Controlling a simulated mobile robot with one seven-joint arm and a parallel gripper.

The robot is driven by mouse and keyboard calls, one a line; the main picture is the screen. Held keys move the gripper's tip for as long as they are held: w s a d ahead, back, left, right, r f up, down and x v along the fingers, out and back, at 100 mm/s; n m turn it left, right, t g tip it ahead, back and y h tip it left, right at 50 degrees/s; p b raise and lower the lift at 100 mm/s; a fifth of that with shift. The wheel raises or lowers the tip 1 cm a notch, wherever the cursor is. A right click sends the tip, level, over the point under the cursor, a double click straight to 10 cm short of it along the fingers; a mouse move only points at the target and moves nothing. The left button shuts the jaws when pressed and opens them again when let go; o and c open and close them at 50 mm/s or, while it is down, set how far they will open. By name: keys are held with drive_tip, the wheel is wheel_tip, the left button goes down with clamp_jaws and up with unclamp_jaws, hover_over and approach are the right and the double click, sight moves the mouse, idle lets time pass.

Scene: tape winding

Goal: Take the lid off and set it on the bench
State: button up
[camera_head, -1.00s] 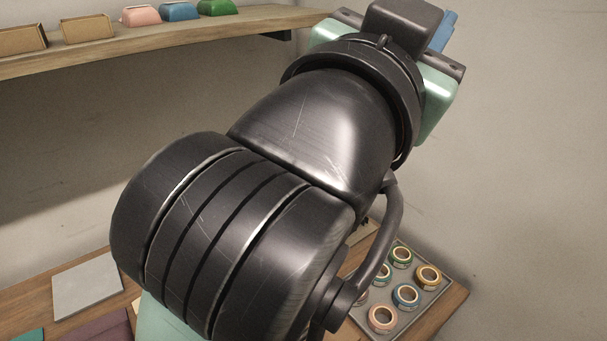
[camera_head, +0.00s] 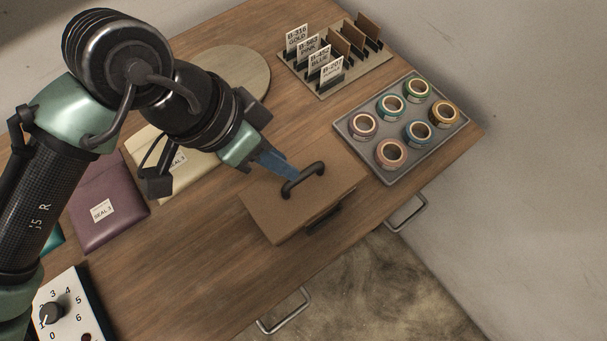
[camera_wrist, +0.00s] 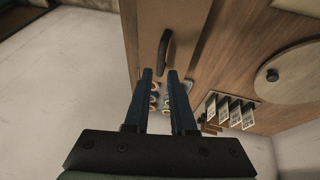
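A brown box with a flat lid (camera_head: 272,205) stands near the front edge of the bench (camera_head: 190,262). The lid sits on the box and has a black arched handle (camera_head: 303,180) on top. My gripper (camera_head: 292,172) comes in from the left, with its blue fingertips close beside the handle. In the wrist view my gripper (camera_wrist: 160,72) has its two fingers apart with nothing held between them. The lid (camera_wrist: 182,18) and its handle (camera_wrist: 164,52) lie just beyond the fingertips there. I cannot tell whether a finger touches the handle.
A grey tray (camera_head: 347,127) of several tape rolls is right of the box. A card rack (camera_head: 352,75) and round board (camera_head: 245,75) stand behind. Envelopes (camera_head: 100,210) and a dial panel (camera_head: 62,300) are at left. Bare bench lies front left of the box.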

sight(304, 174)
drive_tip(key=x, duration=0.7)
drive_tip(key=shift+w+d+f, duration=0.15)
drive_tip(key=shift+w+f, duration=0.05)
drive_tip(key=shift+f, duration=0.1)
clamp_jaws()
